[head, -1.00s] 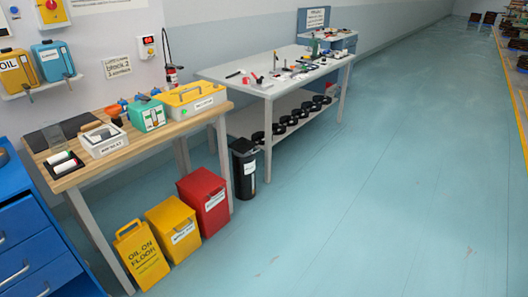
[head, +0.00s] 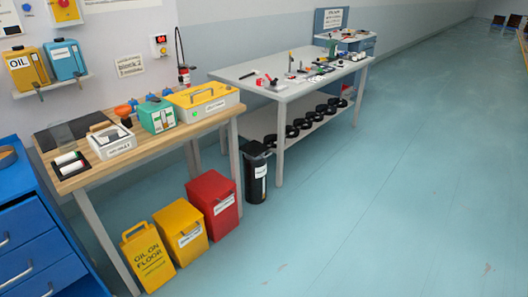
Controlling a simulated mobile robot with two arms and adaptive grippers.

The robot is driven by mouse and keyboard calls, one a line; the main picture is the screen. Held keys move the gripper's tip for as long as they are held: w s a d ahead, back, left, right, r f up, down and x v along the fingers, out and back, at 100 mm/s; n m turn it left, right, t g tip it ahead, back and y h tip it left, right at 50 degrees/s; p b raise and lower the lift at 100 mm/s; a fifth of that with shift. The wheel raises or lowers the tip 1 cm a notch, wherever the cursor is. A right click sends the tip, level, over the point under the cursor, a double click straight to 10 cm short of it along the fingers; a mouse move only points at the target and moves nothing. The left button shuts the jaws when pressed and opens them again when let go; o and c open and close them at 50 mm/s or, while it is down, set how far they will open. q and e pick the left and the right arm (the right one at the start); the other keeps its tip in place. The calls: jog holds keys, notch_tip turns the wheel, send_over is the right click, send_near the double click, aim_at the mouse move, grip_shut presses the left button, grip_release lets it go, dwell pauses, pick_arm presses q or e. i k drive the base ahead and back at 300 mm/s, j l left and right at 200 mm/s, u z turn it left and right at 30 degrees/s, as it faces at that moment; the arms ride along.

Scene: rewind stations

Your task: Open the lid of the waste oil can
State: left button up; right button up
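A red lidded can (head: 212,206) stands on the floor by the right end of the wooden bench, with a white label on its front. A yellow lidded can (head: 181,233) stands to its left, also with a white label. A black bin (head: 255,172) with a white label stands farther back to the right. All three look closed. The labels are too small to read, so I cannot tell for certain which is the waste oil can. Neither of my grippers is in view.
A yellow "oil on floor" sign (head: 147,257) stands left of the yellow can. The wooden bench (head: 88,183) holds boxes and tools above. A blue drawer cabinet (head: 38,240) stands at the left. A grey table (head: 290,93) stands behind. The floor at right is clear.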

aim_at(254, 147)
jog(key=i+l+u, duration=0.25)
jog(key=i+l, duration=0.3)
jog(key=i, duration=0.3)
jog(key=i+l+u, duration=0.3)
jog(key=i+l, duration=0.4)
jog(key=i, duration=0.1)
